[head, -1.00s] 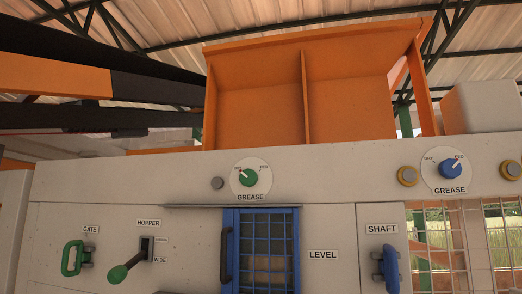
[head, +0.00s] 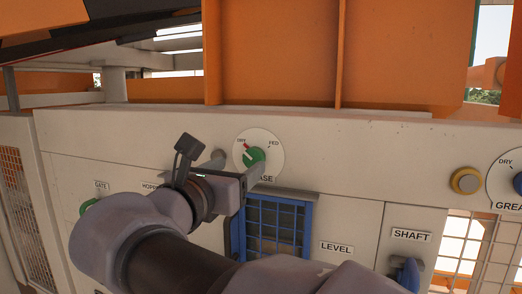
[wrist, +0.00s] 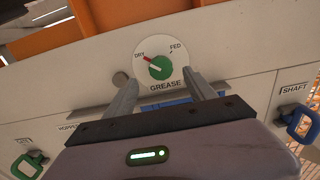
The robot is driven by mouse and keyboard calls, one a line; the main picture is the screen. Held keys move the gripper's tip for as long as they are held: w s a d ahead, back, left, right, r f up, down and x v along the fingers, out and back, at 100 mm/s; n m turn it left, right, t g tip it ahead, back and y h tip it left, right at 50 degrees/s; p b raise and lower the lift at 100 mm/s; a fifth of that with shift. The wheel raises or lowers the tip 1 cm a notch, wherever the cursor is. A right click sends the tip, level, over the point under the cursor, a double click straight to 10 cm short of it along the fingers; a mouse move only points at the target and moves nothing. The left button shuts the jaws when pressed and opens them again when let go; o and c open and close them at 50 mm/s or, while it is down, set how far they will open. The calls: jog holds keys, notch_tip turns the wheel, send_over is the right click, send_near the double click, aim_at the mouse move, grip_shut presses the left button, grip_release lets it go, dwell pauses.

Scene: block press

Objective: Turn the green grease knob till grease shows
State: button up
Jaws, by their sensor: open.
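The green grease knob (head: 254,157) sits on a round white dial marked DRY and FED, with its red pointer toward DRY. It also shows in the wrist view (wrist: 161,67), past the fingertips, with the dial's GREASE label below it. My gripper (head: 241,160) is open and empty, just in front of the dial and slightly below it. In the wrist view my gripper's two fingers (wrist: 161,79) stand apart on either side of the dial's lower part. I see no contact with the knob. No grease is visible around the dial.
A small grey round fitting (wrist: 120,79) is left of the dial. A blue grid door (head: 275,225) lies below. The green gate handle (wrist: 30,164) is low left.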

aim_at(252, 157)
jog(key=p+x, duration=0.1)
jog(key=x, duration=0.4)
jog(key=shift+w+d+r, duration=0.15)
jog(key=shift+w, duration=0.2)
jog(key=shift+w+d, duration=0.25)
jog(key=shift+w, duration=0.45)
jog(key=shift+s, duration=0.15)
jog(key=c, duration=1.3)
jog(key=shift+c, duration=0.2)
